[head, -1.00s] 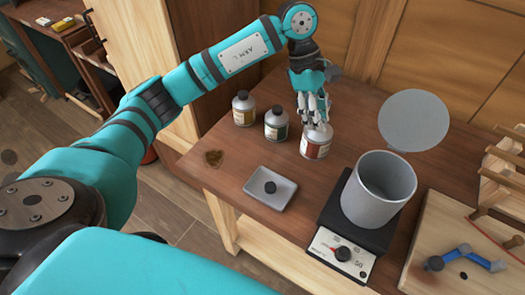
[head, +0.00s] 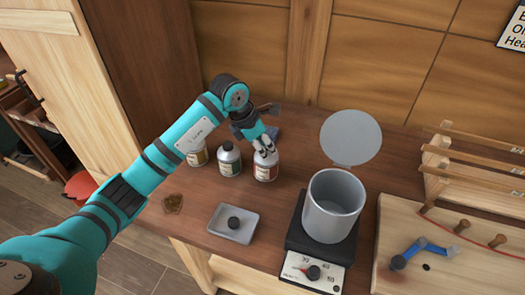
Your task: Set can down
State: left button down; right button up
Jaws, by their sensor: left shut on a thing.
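My left gripper (head: 264,146) is shut on the top of this can, coming down from above. Its base looks level with the can beside it; I cannot tell whether it touches the bench. A can with a yellowish label (head: 199,157) stands further left, partly hidden by my arm. My right gripper is out of view.
A small grey tray (head: 216,224) holding a black piece lies in front. A wooden board (head: 400,225) with a blue tool and a rack (head: 460,185) are far right.

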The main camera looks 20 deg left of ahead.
aim_at(266, 171)
pick_arm(q)
notch_tip(266, 171, down, 2)
jog(key=shift+f, duration=0.1)
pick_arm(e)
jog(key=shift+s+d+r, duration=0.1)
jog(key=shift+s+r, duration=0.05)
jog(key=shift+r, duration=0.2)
pick_arm(q)
jog(key=shift+f, duration=0.1)
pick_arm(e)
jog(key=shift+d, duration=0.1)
pick_arm(q)
jog(key=shift+f, duration=0.15)
jog(key=c, duration=1.1)
grip_release()
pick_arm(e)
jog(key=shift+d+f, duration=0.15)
